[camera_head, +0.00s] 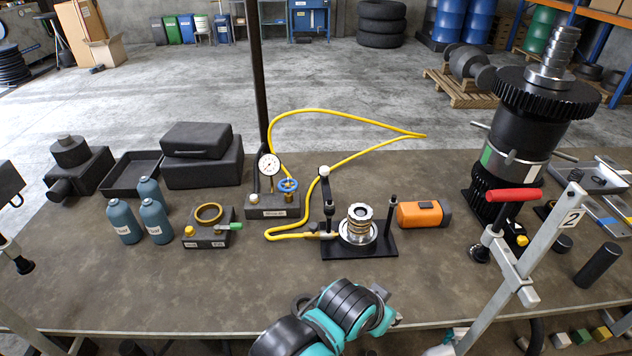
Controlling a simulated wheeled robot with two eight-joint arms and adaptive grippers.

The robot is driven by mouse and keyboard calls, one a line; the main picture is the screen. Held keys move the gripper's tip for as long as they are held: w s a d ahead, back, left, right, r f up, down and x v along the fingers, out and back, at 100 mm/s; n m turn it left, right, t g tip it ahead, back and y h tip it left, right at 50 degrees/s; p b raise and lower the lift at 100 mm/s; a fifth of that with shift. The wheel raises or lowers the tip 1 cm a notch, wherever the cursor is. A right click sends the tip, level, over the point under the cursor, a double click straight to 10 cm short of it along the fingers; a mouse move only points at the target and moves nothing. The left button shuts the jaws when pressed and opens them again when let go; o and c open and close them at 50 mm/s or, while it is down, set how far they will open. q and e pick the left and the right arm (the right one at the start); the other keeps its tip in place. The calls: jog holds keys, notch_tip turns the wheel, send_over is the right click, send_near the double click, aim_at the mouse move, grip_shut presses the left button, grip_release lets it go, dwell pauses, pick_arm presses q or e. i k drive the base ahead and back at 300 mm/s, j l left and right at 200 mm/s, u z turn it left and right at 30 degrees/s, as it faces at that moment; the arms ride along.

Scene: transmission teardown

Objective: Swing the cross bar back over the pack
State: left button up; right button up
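The pack (360,221) is a short upright stack of metal and brownish rings on a silver round seat. It sits on a black base plate (345,251) near the middle of the table. A dark post (392,215) stands to its right and another post (329,222) to its left. What looks like the cross bar (325,188) runs from the left post toward the back, with a white knob at its far end. It is clear of the pack's top. One of my teal and black arms (345,308) shows at the bottom centre. Neither gripper shows.
A gauge stand (275,208) with a yellow hose (345,113) stands left behind the fixture. An orange and black device (423,213) lies just right of it. A grey frame with a red handle (514,195) and a tall gear assembly (523,140) stand farther right. Blue bottles (122,222) stand left.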

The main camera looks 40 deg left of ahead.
aim_at(323, 171)
jog(key=u, duration=1.45)
